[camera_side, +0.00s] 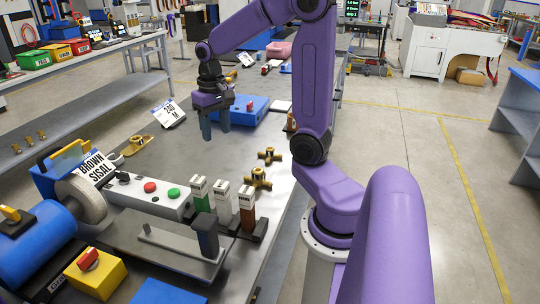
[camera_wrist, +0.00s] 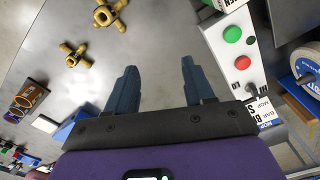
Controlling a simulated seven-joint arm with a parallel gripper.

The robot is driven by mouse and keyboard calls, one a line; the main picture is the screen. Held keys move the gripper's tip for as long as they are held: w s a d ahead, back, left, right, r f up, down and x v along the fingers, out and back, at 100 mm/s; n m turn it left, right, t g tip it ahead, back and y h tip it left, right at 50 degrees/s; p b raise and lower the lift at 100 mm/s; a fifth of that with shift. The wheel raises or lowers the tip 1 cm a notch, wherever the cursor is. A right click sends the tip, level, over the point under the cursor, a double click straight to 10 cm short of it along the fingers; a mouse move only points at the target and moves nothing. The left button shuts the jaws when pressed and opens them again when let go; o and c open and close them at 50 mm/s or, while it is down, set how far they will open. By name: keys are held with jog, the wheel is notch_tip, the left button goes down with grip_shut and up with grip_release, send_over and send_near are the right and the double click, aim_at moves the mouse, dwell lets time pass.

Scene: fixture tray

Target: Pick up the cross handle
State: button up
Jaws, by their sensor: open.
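Two brass cross handles lie on the grey table. One cross handle (camera_side: 269,155) is farther back; it is probably the one at left in the wrist view (camera_wrist: 74,55). The other cross handle (camera_side: 259,179) is nearer the side camera and probably shows at the top of the wrist view (camera_wrist: 107,15). My gripper (camera_side: 215,132) points down above the table, left of and behind both handles in the side view. In the wrist view my gripper (camera_wrist: 159,70) is open, with only bare table between its fingers. Neither handle is between them.
A white button box (camera_side: 146,198) stands at front left; its buttons also show in the wrist view (camera_wrist: 232,35). Several labelled upright blocks (camera_side: 221,199) stand near the handles. A blue box (camera_side: 245,112) lies behind my gripper. The table (camera_side: 180,150) is bare below my gripper.

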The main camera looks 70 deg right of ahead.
jog(key=s+d+m, duration=0.1)
jog(key=d+m, duration=0.5)
jog(key=d, duration=0.6)
jog(key=m, duration=0.6)
send_over(270, 153)
jog(key=d, duration=0.1)
jog(key=shift+w+d+f, duration=0.1)
jog(key=shift+w+f, duration=0.05)
jog(key=shift+f, duration=2.65)
jog(key=shift+w+f, duration=0.1)
jog(key=shift+f, duration=2.65)
jog(key=shift+w+d+f, duration=0.1)
jog(key=shift+w+f, duration=0.05)
jog(key=shift+f, duration=2.65)
jog(key=c, duration=0.8)
